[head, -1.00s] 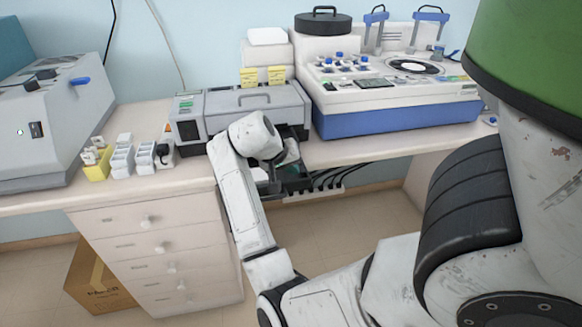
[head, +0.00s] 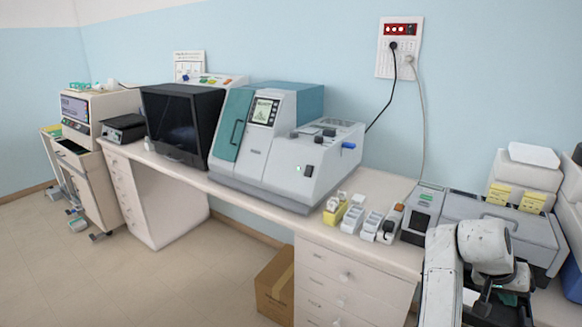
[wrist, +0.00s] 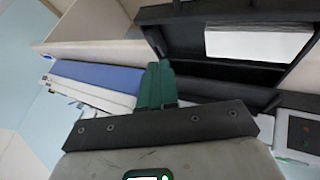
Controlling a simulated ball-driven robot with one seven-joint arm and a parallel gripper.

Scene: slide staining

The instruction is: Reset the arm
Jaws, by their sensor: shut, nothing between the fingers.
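My gripper (wrist: 155,85) shows in the wrist view with its green fingers together and nothing between them. In the head view my arm is at the lower right, in front of a grey staining machine (head: 500,226), and it hides most of the gripper. In the wrist view a dark open tray or drawer (wrist: 190,70) with a white block (wrist: 260,42) in it lies beyond the fingers. I cannot tell whether the fingers touch it.
Small white racks (head: 372,224) and a yellow rack (head: 334,212) stand on the bench left of my arm. A large grey and teal analyser (head: 265,150) and a black monitor-like box (head: 182,125) are further left. A cardboard box (head: 275,288) is on the floor, with open floor left of it.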

